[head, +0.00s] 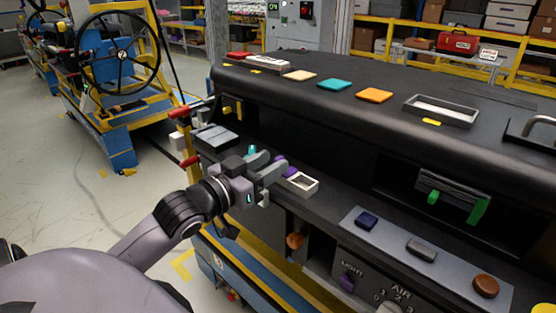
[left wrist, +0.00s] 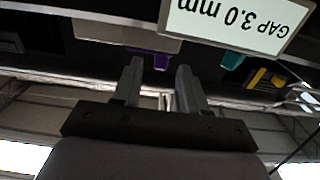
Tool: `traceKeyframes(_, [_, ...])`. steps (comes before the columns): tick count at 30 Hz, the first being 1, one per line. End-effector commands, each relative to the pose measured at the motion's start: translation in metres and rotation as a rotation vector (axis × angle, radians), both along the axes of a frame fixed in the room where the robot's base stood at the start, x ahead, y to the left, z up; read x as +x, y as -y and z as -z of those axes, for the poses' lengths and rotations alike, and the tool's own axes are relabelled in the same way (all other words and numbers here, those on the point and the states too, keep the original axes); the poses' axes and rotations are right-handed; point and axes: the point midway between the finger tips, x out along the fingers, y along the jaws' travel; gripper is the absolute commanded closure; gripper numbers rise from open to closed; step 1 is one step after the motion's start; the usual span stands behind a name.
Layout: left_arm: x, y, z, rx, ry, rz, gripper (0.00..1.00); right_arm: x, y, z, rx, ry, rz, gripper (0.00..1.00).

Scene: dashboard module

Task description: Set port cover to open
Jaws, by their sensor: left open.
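The dashboard module (head: 320,75) fills the right half of the head view. A small cream frame with a dark opening (head: 302,183) sits on its lower ledge, with a purple piece (head: 290,172) at its left end. I cannot tell for sure which part is the port cover or how it stands. My left gripper (head: 275,164) is just left of the purple piece, open with nothing visible between its fingers. In the upside-down left wrist view, the purple piece (left wrist: 151,55) shows beyond the open fingertips (left wrist: 158,70); contact is unclear. My right gripper is out of view.
A teal part (left wrist: 231,59) and a "GAP 3.0 mm" label (left wrist: 228,22) are near the fingers in the wrist view.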

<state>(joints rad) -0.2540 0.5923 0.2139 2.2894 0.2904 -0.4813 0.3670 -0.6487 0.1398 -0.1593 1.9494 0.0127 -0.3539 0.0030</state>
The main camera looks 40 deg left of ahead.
Motion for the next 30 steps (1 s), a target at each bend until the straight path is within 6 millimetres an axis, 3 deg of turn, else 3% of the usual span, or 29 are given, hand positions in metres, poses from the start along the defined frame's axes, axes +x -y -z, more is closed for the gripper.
traceKeyframes(9, [-0.018,-0.001,0.0,-0.001,-0.001,0.0,0.57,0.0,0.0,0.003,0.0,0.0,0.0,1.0])
traceKeyframes(30, [-0.018,-0.001,0.0,-0.001,0.0,0.0,0.57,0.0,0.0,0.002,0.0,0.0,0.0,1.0])
